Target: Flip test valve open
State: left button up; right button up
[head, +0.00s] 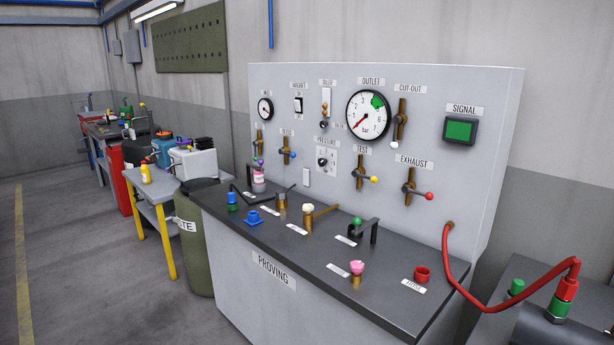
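The test valve (360,173) is on the upright grey panel, under the label TEST. It has a vertical brass body and a dark lever ending in a yellow knob (375,180). The lever points right and slightly down, across the body. The outlet gauge (368,114) above it has a red needle pointing to the lower left and a green band at the upper right. Neither of my grippers shows in the head view.
The exhaust valve (409,187) with a red knob is right of the test valve, and the cut-out valve (400,120) with a white knob is above. Fittings stand on the dark bench top (320,250). A red hose (447,262) runs from the panel's right side.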

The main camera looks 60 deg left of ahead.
aim_at(356, 173)
jog(key=u, duration=1.65)
jog(key=i+j, duration=0.4)
jog(key=j, duration=0.15)
jog(key=i+j, duration=0.4)
jog(key=j, duration=0.15)
jog(key=i+j, duration=0.85)
jog(key=j, duration=0.2)
